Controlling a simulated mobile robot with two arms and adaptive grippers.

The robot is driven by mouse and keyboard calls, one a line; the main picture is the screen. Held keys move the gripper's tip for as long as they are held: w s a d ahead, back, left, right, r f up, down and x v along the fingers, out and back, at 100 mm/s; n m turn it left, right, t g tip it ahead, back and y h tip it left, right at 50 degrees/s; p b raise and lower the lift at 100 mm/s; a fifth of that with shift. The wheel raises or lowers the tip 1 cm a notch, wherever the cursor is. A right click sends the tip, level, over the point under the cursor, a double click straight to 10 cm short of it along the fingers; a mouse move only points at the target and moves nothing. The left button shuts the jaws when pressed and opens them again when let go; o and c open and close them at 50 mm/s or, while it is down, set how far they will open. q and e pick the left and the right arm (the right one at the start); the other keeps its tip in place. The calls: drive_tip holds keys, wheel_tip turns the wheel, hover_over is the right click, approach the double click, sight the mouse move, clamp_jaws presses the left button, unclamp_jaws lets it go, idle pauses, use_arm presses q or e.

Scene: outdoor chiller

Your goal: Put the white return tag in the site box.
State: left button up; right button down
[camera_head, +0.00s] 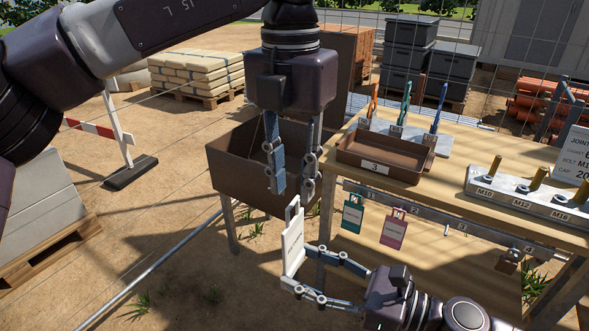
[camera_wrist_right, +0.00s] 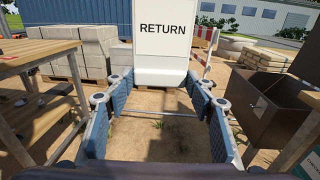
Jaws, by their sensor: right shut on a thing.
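The white return tag (camera_head: 293,243) is held upright by my right gripper (camera_head: 306,270), below and in front of the brown box's right side. In the right wrist view the tag (camera_wrist_right: 161,45) faces the camera, the word RETURN readable, its lower end between the fingertips. The open-topped brown box (camera_head: 238,178), which looks like the site box, stands left of the table; it also shows at the right of the wrist view (camera_wrist_right: 245,103). My left gripper (camera_head: 292,183) points down in front of the box's right part, fingers apart and empty, hiding some of it.
The wooden table (camera_head: 455,165) carries a brown tray marked 3 (camera_head: 375,168) and a metal block with bolts (camera_head: 530,203). A teal tag (camera_head: 352,217) and a pink tag (camera_head: 393,230) hang on its front rail. Open sandy ground lies left of the box.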

sight(294, 221)
use_arm(q)
wheel_tip(294, 221, down, 11)
drive_tip(key=shift+r, duration=0.2)
drive_tip(key=shift+d, duration=0.1)
clamp_jaws()
use_arm(e)
drive_tip(key=c, duration=0.8)
unclamp_jaws()
